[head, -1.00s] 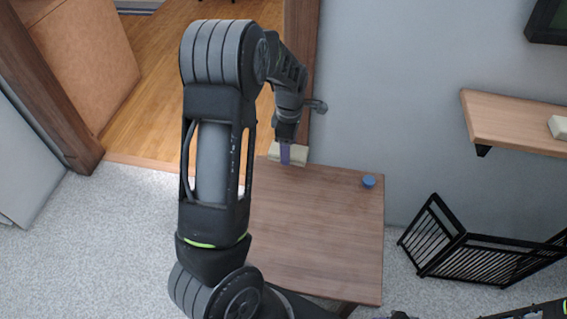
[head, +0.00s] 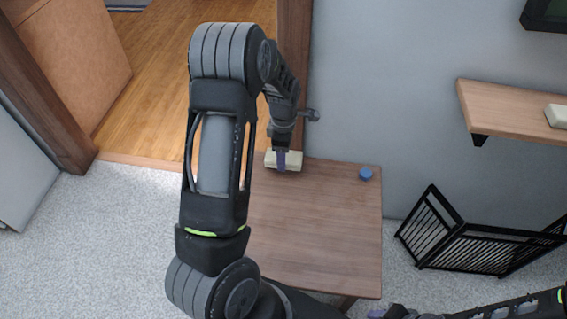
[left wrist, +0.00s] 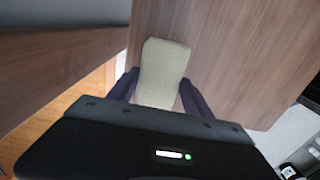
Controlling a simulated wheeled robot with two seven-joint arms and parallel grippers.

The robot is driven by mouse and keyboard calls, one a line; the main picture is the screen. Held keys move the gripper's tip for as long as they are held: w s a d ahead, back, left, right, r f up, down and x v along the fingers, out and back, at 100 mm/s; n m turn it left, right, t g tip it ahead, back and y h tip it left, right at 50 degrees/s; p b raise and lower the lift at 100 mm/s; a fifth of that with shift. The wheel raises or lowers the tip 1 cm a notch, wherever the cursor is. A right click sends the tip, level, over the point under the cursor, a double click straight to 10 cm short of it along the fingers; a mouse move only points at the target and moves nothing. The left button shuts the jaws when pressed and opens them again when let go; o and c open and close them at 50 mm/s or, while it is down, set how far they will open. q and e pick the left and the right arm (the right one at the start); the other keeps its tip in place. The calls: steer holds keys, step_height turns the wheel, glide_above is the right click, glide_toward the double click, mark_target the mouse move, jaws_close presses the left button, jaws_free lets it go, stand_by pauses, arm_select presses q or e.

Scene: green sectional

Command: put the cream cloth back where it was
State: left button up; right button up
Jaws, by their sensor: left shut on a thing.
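The cream cloth (head: 296,161), a folded block, is at the back left corner of the brown wooden table (head: 325,225). My left gripper (head: 281,160) is shut on it from above. In the left wrist view the cloth (left wrist: 163,68) sits between the two dark purple fingers of my left gripper (left wrist: 155,92), with table wood behind it. I cannot tell whether the cloth touches the tabletop. Part of my right gripper (head: 376,314) shows at the bottom edge of the head view, too cut off to tell its state.
A small blue round thing (head: 366,174) stands at the table's back right. A wall shelf (head: 510,108) at the right holds another cream block (head: 557,115). A black slatted rack (head: 475,250) stands right of the table. The table's middle and front are clear.

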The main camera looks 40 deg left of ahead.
arm_select(q)
steer(key=shift+f, duration=0.1)
steer(key=shift+f, duration=1.9)
steer(key=shift+b, duration=0.3)
steer(key=shift+f, duration=0.15)
steer(key=o, duration=1.3)
steer(key=shift+r, duration=0.3)
step_height(320, 180, up, 12)
steer(key=shift+f+p, duration=0.1)
steer(key=shift+p, duration=0.8)
